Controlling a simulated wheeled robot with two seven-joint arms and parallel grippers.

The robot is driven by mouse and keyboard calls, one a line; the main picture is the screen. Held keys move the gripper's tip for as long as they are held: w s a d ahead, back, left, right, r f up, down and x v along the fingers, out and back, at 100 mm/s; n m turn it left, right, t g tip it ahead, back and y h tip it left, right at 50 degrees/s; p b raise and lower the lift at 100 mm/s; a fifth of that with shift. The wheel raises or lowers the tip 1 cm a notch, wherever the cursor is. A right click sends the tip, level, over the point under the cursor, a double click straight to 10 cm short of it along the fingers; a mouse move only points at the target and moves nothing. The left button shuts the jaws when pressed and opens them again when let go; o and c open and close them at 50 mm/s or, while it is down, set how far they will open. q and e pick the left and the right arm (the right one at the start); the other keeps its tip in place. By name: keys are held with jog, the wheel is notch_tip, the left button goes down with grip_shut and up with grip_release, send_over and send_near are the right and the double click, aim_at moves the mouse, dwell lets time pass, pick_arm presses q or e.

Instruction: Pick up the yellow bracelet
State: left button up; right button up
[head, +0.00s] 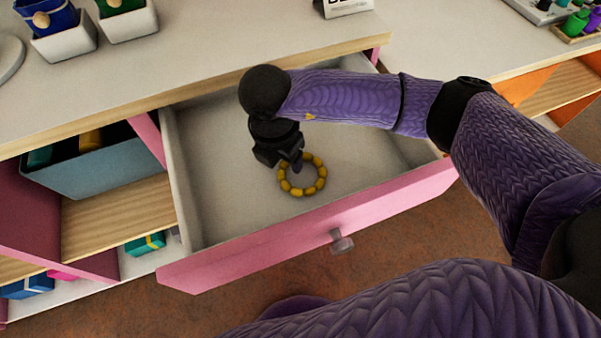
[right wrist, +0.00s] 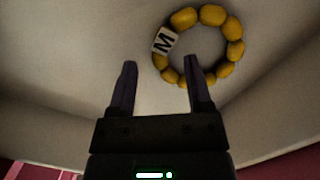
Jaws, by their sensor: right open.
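The yellow bracelet (head: 320,178) is a ring of yellow beads lying flat on the floor of the open drawer (head: 370,160). In the right wrist view the bracelet (right wrist: 236,50) also shows a white bead with a black letter M (right wrist: 165,40). My right gripper (head: 296,166) reaches down into the drawer over the left side of the bracelet. My left gripper is not in view.
The drawer has a pink front with a grey knob (head: 342,242) and otherwise looks empty. The counter (head: 200,60) lies above and behind it. A grey-blue bin (head: 105,170) sits on a shelf at the left. Small pots (head: 65,42) stand on the counter.

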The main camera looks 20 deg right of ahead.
jog(key=shift+d+f, duration=0.1)
jog(key=shift+f, duration=0.55)
jog(key=shift+r, duration=0.2)
jog(key=shift+c, duration=0.3)
grip_shut()
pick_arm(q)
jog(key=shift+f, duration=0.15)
pick_arm(e)
jog(key=shift+r, duration=0.1)
